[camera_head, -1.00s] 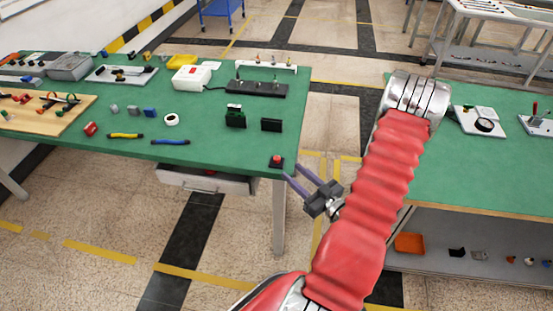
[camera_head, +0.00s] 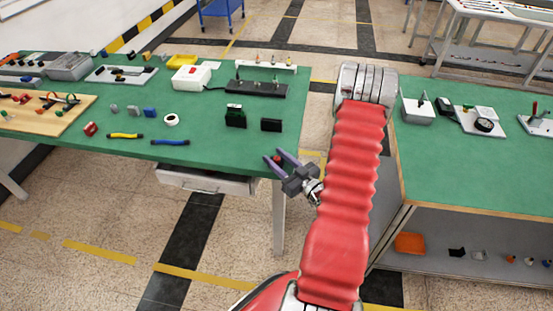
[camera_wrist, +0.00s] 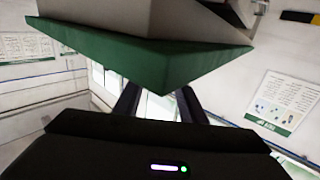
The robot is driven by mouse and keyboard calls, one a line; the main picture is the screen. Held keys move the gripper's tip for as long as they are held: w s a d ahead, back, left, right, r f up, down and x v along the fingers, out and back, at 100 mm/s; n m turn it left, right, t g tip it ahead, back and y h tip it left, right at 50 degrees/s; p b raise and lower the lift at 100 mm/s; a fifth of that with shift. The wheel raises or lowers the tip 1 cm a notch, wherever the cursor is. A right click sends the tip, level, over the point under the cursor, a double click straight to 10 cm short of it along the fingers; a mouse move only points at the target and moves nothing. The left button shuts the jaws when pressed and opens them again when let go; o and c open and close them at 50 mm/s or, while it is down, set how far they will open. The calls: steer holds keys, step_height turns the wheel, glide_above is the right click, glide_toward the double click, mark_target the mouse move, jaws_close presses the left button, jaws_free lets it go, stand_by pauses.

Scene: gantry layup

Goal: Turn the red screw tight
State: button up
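My gripper (camera_head: 274,155) is at the front right corner of the left green table. A wooden board (camera_head: 40,118) lies far to the left on that table, well away from my gripper. It carries several small parts with red, green and black pieces. A red-ended part (camera_head: 71,98) lies on it, but I cannot tell whether it is the red screw. No screw shows clearly in the wrist view.
The left green table (camera_head: 205,140) holds a white box (camera_head: 192,76), a black block (camera_head: 235,116), pliers-like tools and loose parts.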

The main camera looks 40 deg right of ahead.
steer(key=shift+c, duration=0.2)
jaws_close()
stand_by(0.3)
steer(key=shift+a+m+h, duration=0.1)
steer(key=shift+m+h, duration=0.5)
steer(key=shift+h, duration=0.3)
steer(key=shift+m+g+h, duration=0.7)
steer(key=shift+m+h, duration=0.9)
steer(key=shift+h, duration=0.8)
steer(key=shift+w+m+g+h, duration=0.1)
steer(key=shift+m+g+h, duration=0.9)
steer(key=shift+h, duration=0.4)
steer(key=shift+m+g+h, duration=0.8)
steer(key=shift+m+h, duration=0.3)
steer(key=shift+h, duration=0.3)
steer(key=shift+m+g+h, duration=2)
steer(key=shift+m+g, duration=0.3)
steer(key=shift+g, duration=0.7)
steer(key=shift+m+g+h, duration=0.6)
steer(key=shift+m+g, duration=0.7)
steer(key=shift+g, duration=0.9)
